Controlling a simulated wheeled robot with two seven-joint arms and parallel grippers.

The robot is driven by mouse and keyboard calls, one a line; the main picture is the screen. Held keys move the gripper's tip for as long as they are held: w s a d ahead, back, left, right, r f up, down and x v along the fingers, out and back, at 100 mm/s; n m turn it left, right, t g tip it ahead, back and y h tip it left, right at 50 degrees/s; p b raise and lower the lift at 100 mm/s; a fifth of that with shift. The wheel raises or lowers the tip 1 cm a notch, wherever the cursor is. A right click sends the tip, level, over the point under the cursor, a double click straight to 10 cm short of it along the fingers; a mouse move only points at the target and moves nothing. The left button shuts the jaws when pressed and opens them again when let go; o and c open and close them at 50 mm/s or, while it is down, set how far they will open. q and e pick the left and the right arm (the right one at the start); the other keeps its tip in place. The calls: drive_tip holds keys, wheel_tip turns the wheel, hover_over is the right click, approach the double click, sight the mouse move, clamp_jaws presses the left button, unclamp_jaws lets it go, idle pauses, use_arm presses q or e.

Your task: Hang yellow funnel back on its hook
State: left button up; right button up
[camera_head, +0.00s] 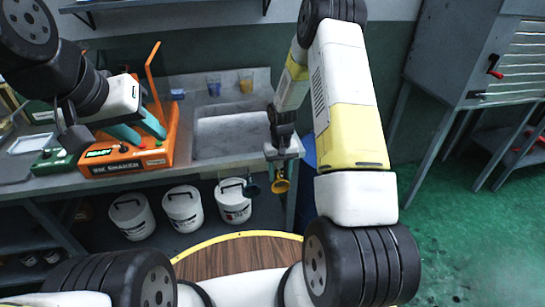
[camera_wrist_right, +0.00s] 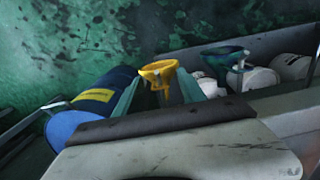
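The yellow funnel (camera_head: 280,184) is below the counter's front edge, just under my right gripper (camera_head: 283,150). In the right wrist view the funnel (camera_wrist_right: 158,70) appears between the two teal fingertips of my right gripper (camera_wrist_right: 159,82), wide mouth up. These fingers stand apart, and I see no clear contact with the funnel. Its hook is not clearly visible. My left gripper (camera_head: 138,129) is open and empty, above the orange shaker at the left. Its teal fingers are spread.
A dark teal funnel (camera_head: 251,188) hangs left of the yellow one and shows in the wrist view (camera_wrist_right: 225,54). White buckets (camera_head: 183,208) stand under the counter. A blue barrel (camera_wrist_right: 95,102) stands near the counter's end. The orange shaker (camera_head: 128,157) and sink (camera_head: 232,135) are on the counter.

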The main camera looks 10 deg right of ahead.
drive_tip(key=shift+r, duration=0.1)
wheel_tip(320, 180, up, 8)
drive_tip(key=shift+w+r, duration=0.1)
drive_tip(key=shift+r, duration=0.15)
drive_tip(key=s+r+t, duration=0.1)
drive_tip(key=s+r, duration=0.3)
drive_tip(key=r, duration=0.6)
drive_tip(key=s+r+t, duration=0.2)
drive_tip(key=s+r, duration=0.2)
drive_tip(key=r, duration=0.6)
drive_tip(key=s+a+r+t+y, duration=0.1)
drive_tip(key=s+r, duration=0.4)
drive_tip(key=s, duration=0.4)
drive_tip(key=s+a+r+t+y, duration=0.1)
drive_tip(key=s+r+t, duration=0.1)
drive_tip(key=s+r, duration=0.3)
drive_tip(key=s, duration=0.3)
drive_tip(key=shift+s+t, duration=0.3)
drive_tip(key=shift+s, duration=0.05)
drive_tip(key=shift+a, duration=0.1)
